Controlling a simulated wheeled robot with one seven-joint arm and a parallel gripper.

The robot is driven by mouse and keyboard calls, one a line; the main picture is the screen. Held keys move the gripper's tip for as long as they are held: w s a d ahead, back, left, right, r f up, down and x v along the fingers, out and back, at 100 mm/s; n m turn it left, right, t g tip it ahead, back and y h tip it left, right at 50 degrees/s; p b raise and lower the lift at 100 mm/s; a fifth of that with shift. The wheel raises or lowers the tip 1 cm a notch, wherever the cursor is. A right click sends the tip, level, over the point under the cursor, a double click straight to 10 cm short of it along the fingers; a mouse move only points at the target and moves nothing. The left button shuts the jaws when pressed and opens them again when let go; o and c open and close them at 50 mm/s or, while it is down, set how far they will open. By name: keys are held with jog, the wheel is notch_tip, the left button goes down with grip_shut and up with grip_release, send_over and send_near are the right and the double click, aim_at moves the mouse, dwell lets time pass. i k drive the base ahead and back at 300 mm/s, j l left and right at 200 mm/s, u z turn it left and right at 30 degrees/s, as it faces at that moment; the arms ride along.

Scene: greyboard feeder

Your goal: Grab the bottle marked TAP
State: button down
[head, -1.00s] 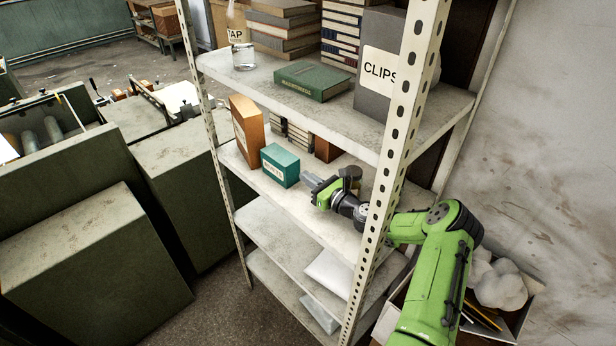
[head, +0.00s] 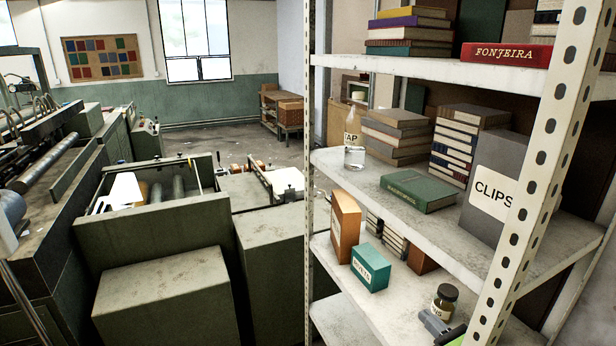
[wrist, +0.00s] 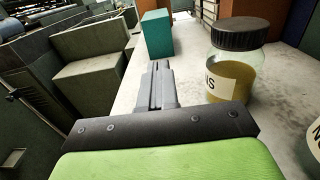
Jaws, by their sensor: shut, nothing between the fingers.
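The bottle marked TAP (head: 351,128) stands upright at the left end of the middle shelf in the head view, pale and clear with a white label. A clear glass jar (head: 355,158) stands in front of it and hides its lower part. My gripper (head: 428,319) is at the bottom edge of the head view, over the shelf below, well apart from the bottle. In the wrist view my gripper (wrist: 157,68) has its fingers together with nothing between them. The TAP bottle is not in the wrist view.
A dark-lidded jar (head: 444,303) stands close beside my gripper; it also shows in the wrist view (wrist: 232,78). A teal box (head: 370,268) and orange box (head: 345,222) share that shelf. Above are a green book (head: 418,190), the CLIPS box (head: 490,190) and a perforated post (head: 540,165).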

aim_at(357, 122)
jog(key=k+l, duration=0.25)
jog(key=k, duration=0.2)
jog(key=k+l, duration=0.25)
jog(key=k, duration=0.2)
